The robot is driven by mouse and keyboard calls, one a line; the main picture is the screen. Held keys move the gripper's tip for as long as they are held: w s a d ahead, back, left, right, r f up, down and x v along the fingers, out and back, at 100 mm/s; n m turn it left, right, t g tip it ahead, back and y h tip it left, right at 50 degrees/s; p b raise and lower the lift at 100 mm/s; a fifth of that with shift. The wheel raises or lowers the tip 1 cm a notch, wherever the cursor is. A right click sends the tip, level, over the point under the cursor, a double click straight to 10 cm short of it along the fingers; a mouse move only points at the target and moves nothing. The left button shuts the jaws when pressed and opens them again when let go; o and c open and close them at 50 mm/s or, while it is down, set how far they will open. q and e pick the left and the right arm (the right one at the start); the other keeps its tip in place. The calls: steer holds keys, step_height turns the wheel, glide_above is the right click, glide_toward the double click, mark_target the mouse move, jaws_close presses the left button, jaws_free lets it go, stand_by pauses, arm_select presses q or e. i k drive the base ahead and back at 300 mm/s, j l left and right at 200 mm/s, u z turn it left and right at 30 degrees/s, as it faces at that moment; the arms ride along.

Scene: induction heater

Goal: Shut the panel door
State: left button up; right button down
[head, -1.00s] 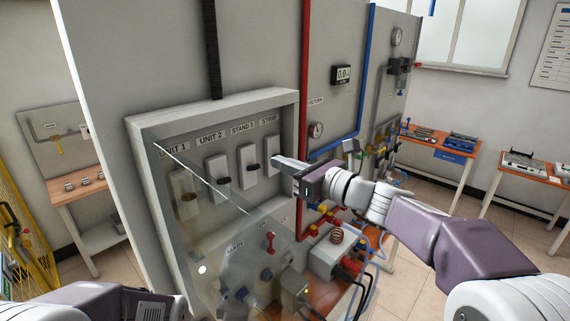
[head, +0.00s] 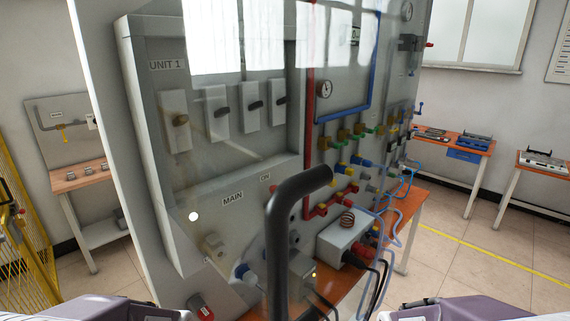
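The panel door (head: 257,45) is a clear pane standing open in front of the grey panel box (head: 137,90). Window reflections show on its upper part. Its thick black bent handle (head: 277,235) is close to the camera, low in the middle of the head view. Through the pane I see several switches in a row and the MAIN label. The door's hinge and edges are hard to make out. Parts of my left and right arms show at the bottom left and right corners, away from the handle. Neither gripper's fingers can be seen.
Right of the box are a red pipe (head: 309,130), a blue pipe (head: 373,70), valves and hoses. A yellow fence (head: 25,245) stands at the left. Open floor lies at the right.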

mark_target(280, 204)
steer(key=k+j+z, duration=0.2)
steer(key=k+j, duration=0.2)
steer(key=k+j+z, duration=0.15)
steer(key=k+j, duration=0.15)
steer(key=k, duration=0.25)
